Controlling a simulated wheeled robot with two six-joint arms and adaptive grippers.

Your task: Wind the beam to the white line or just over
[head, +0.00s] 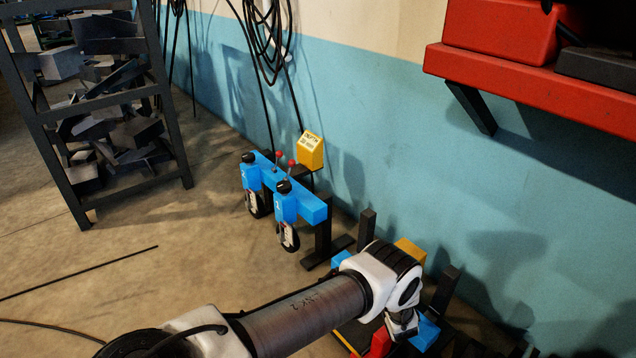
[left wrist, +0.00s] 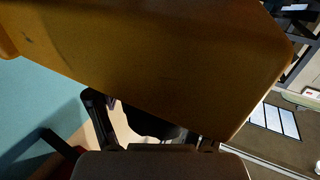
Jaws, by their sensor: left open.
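A blue beam (head: 310,204) on a dark stand stands near the wall in the head view. Two blue units with black knobs and wheels hang on it, and red-tipped levers (head: 292,163) rise behind. A second frame with blue (head: 426,330), red (head: 380,343) and yellow (head: 410,250) parts is partly hidden by my left arm. My left gripper (head: 404,326) is over that second frame; its fingertips are hard to make out there. In the left wrist view the left gripper (left wrist: 155,138) is open, with a large yellow-orange surface (left wrist: 150,55) very close. I cannot make out a white line on a beam.
A yellow box with lettering (head: 311,150) stands behind the blue beam. A dark rack of metal pieces (head: 90,110) is at the left. A red shelf (head: 540,85) juts from the wall at upper right. Cables hang on the wall. The left floor is mostly open, with a thin rod (head: 80,272).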

